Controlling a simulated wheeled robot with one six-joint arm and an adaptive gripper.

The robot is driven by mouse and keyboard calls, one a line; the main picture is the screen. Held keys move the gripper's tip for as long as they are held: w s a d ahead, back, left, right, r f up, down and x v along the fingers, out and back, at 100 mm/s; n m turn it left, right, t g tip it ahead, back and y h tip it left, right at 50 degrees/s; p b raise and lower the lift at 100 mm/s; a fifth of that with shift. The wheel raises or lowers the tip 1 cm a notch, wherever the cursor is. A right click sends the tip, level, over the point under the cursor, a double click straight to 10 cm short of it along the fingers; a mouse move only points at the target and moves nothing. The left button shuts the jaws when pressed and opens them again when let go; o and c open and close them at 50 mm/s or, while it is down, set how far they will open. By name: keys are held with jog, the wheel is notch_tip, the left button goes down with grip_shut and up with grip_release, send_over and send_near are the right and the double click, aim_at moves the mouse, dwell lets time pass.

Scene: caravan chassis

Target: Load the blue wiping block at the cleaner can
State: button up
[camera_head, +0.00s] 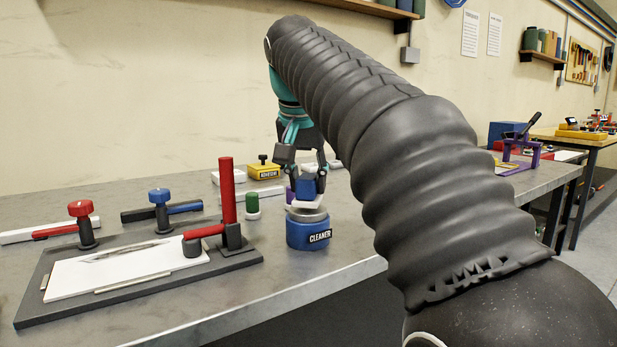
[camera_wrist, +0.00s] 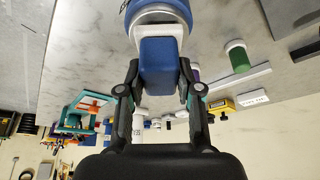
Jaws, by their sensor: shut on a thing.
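The blue cleaner can (camera_head: 305,234), labelled CLEANER, stands near the table's front edge, with a pale metal top. My gripper (camera_head: 307,178) is over it and shut on the blue wiping block (camera_head: 305,189). A pale layer shows under the block, just above or on the can's top; I cannot tell whether they touch. In the wrist view the block (camera_wrist: 158,66) sits between both fingers of my gripper (camera_wrist: 158,82). The can (camera_wrist: 158,8) shows beyond the block at the top edge, partly cut off.
A dark fixture board (camera_head: 130,282) with a white plate and a red upright handle (camera_head: 226,190) lies left of the can. A green bottle (camera_head: 252,207) and a yellow ADHESIVE box (camera_head: 263,171) stand behind it. Bare table lies in front of the can.

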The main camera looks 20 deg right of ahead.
jog(key=shift+f, duration=0.65)
dwell(2.2)
jog(key=shift+r, duration=0.1)
notch_tip(320, 180, up, 2)
jog(key=shift+r+p, duration=0.25)
jog(key=shift+p, duration=0.6)
jog(key=shift+r, duration=2.25)
